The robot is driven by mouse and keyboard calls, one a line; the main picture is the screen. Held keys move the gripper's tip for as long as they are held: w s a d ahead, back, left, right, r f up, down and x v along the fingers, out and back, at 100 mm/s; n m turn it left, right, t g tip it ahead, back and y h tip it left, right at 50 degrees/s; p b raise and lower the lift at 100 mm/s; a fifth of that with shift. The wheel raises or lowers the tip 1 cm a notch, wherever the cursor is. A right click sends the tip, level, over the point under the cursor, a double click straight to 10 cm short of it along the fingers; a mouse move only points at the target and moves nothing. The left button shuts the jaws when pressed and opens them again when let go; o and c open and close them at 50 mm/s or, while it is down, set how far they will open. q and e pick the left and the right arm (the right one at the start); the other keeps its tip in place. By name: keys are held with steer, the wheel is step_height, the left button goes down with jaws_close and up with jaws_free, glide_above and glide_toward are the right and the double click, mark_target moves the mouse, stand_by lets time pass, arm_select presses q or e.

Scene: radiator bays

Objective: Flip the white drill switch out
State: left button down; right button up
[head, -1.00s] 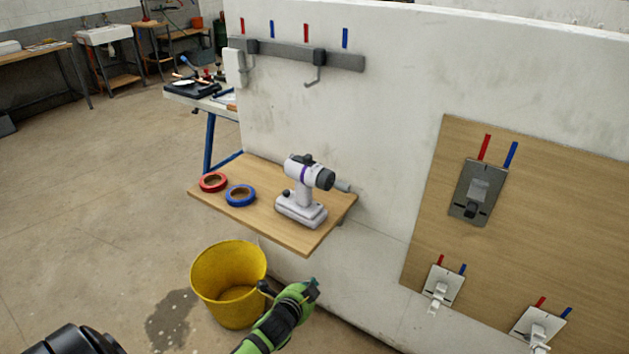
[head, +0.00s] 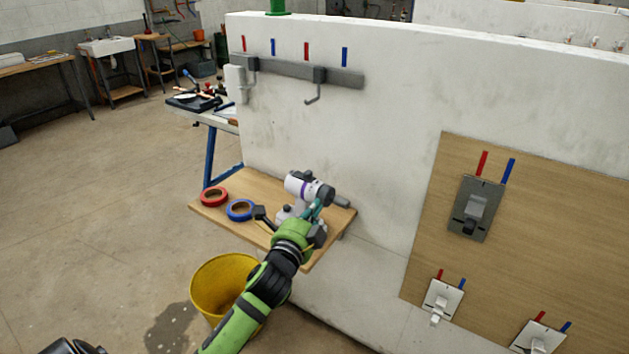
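The white drill (head: 300,186) with a purple band and grey chuck stands upright on a wooden shelf (head: 219,215), chuck pointing right. My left gripper (head: 289,212) is in front of its handle and base. Its fingers are spread, one dark on the left and one teal on the right by the handle. It looks open; I cannot tell if it touches the drill. The gripper hides much of the handle and base, and I cannot make out the drill's switch. My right gripper is not in view.
Red tape (head: 214,198) and blue tape (head: 240,210) lie left of the drill. A yellow bucket (head: 212,286) stands below. A hook rail (head: 290,68) is on the white wall. A wooden board (head: 560,235) at right carries a grey switch plate (head: 464,222) and two white ones.

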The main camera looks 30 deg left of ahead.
mark_target(314, 190)
arm_select(q)
steer(key=p+x, duration=0.1)
steer(key=x, duration=0.2)
steer(key=a+p+x, duration=0.1)
steer(key=x, duration=0.3)
steer(key=a+x, duration=0.1)
steer(key=x, duration=0.2)
steer(key=shift+s+a+p, duration=0.1)
steer(key=shift+a+p, duration=0.1)
steer(key=shift+p, duration=0.2)
steer(key=shift+a, duration=0.75)
